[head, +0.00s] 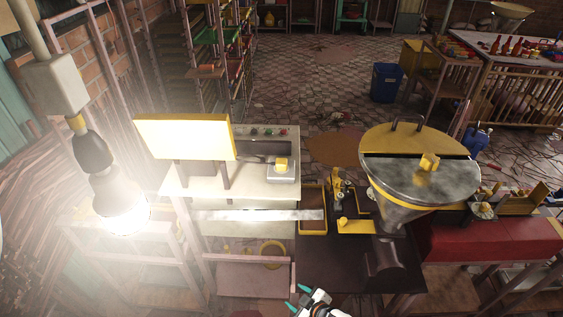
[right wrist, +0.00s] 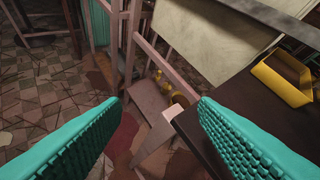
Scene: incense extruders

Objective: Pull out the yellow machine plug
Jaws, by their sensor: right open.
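A small yellow block (head: 282,163) sits on a white box (head: 281,175) on the pale machine table; it looks like a plug in a socket. I cannot tell for certain which is the machine plug. My right gripper (head: 298,297) is at the bottom edge of the head view, in front of the dark table and well nearer than both blocks. Its teal fingers are wide apart with nothing between them, as the right wrist view (right wrist: 160,102) shows. My left gripper is not in view.
A yellow-rimmed tray (head: 313,230) lies on the dark table (head: 340,277); it also shows in the right wrist view (right wrist: 266,76). A yellow panel (head: 185,137) stands over the pale table. A bright hanging bulb (head: 122,207) is at left. A red bench (head: 490,238) is at right.

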